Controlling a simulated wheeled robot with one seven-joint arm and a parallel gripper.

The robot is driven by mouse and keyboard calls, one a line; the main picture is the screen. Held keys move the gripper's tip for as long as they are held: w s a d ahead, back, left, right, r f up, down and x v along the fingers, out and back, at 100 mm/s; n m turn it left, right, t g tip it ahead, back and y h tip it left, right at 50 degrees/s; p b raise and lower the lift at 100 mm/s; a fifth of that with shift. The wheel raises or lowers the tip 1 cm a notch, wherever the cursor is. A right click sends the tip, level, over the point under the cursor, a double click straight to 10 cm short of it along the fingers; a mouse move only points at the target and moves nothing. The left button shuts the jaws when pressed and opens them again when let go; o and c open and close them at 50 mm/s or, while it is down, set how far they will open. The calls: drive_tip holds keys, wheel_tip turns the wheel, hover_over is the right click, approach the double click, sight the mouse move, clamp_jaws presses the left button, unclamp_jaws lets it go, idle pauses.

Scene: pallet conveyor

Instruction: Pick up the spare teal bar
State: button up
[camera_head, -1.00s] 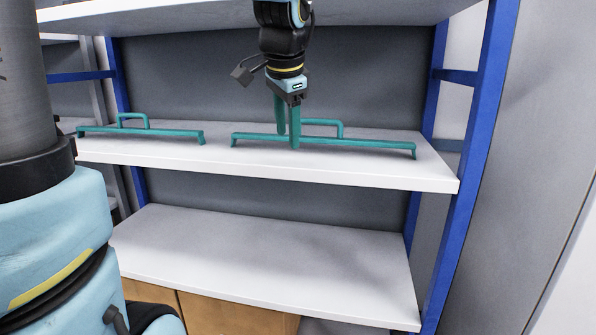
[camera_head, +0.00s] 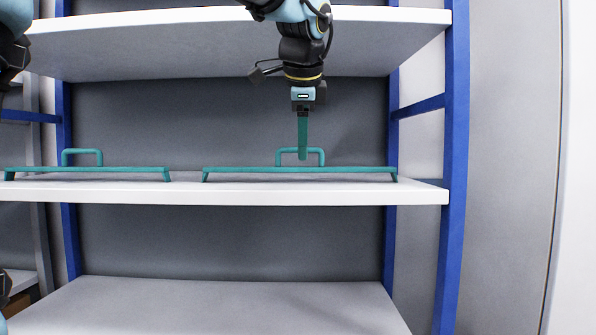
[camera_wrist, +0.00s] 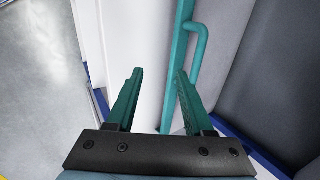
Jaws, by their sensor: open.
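Two teal bars lie on the middle white shelf, each with a low raised handle. The left bar (camera_head: 120,169) stands apart from the right bar (camera_head: 240,170); I cannot tell by looks which is the spare. My gripper (camera_head: 303,157) hangs pointing down at the right bar's handle (camera_head: 321,153), hiding part of it. In the wrist view my gripper (camera_wrist: 158,74) has its teal fingers apart with nothing gripped. The right bar (camera_wrist: 181,40) runs behind the right finger, and its handle (camera_wrist: 202,45) lies beyond that finger to the right.
The white shelf (camera_head: 300,192) has a dark back panel. Another shelf (camera_head: 150,40) is close above, beside my arm. A lower shelf (camera_head: 220,305) is bare where seen. A blue post (camera_head: 455,150) stands at the right.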

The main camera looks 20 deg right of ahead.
sight(321, 168)
drive_tip(key=shift+w+d, duration=0.25)
drive_tip(key=shift+w, duration=0.25)
drive_tip(key=shift+w+d, duration=0.2)
drive_tip(key=shift+w, duration=0.3)
drive_tip(key=w, duration=0.1)
drive_tip(key=w+d, duration=0.1)
drive_tip(key=w, duration=0.1)
drive_tip(key=w+d+f, duration=0.1)
drive_tip(key=shift+w+d, duration=0.1)
drive_tip(key=shift+w, duration=0.3)
clamp_jaws()
idle(0.4)
